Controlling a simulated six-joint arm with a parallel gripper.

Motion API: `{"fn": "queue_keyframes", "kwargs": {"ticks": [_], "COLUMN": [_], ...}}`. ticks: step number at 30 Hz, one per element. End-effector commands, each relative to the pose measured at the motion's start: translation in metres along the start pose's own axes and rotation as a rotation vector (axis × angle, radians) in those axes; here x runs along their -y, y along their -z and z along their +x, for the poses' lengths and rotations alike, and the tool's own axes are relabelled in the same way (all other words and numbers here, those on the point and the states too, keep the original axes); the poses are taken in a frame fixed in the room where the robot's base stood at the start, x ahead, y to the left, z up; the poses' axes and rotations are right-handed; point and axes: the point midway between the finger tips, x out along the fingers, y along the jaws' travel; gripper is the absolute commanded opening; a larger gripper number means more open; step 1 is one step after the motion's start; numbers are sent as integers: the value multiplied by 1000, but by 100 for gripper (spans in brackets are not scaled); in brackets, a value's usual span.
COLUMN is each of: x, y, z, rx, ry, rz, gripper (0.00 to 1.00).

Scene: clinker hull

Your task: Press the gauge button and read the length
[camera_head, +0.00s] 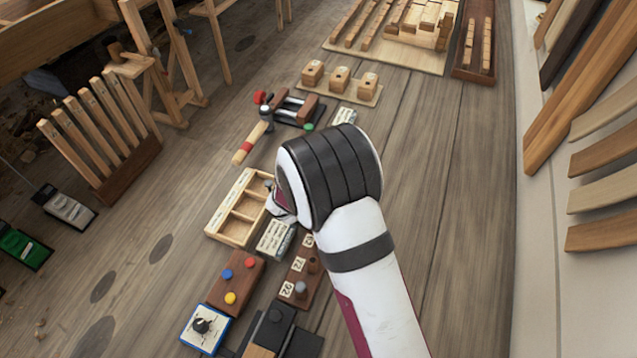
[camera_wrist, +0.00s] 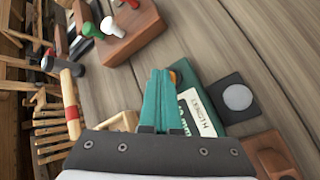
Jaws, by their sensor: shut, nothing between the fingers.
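A green gauge box (camera_wrist: 207,83) lies on the plank floor in the wrist view, just right of my fingers. Its white label (camera_wrist: 202,112) reads "LENGTH", turned sideways; a dark display beside it is partly hidden and I cannot read a value. A round grey button-like disc (camera_wrist: 237,97) sits on a dark square plate at its right. My gripper (camera_wrist: 160,76) has its teal fingers together with nothing between them, beside and overlapping the gauge in view. Whether they touch it I cannot tell. In the head view my wrist hides the gauge and most of the gripper.
A wooden block with coloured pegs (camera_wrist: 130,35) stands beyond my fingers in the wrist view. A compartment tray (camera_head: 225,222), a board with coloured knobs (camera_head: 237,284) and a hammer (camera_head: 252,143) lie left of my arm. Bare planks (camera_head: 440,190) stretch to the right.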

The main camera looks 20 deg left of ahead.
Motion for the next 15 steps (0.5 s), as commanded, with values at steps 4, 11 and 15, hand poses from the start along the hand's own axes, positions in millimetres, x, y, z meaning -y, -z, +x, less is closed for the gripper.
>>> {"fn": "queue_keyframes", "kwargs": {"ticks": [4,11,15], "x": [0,-5,-9], "y": [0,-5,-9], "z": [0,-7,-12], "rx": [0,1,0], "ry": [0,0,-1], "rz": [0,1,1], "gripper": [0,0,0]}}
